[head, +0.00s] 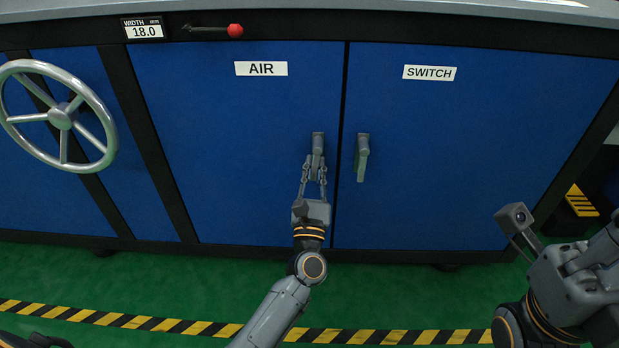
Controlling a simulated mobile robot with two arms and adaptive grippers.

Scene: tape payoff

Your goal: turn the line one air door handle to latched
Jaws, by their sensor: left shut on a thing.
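The air door (240,120) is a blue panel with a white AIR label (261,69). Its grey handle (318,143) is near the door's right edge. My left gripper (315,174) is shut on the handle from below, and its fingers hide part of it. The handle appears to hang about straight down. My right gripper is not clearly visible; only parts of my right arm show at the lower right.
The blue SWITCH door (430,150) is to the right, with its own grey handle (362,157) hanging down close to my left gripper. A handwheel (60,116) is at the left. A red-knobbed lever (235,31) and a WIDTH display (144,29) are above. Green floor is below.

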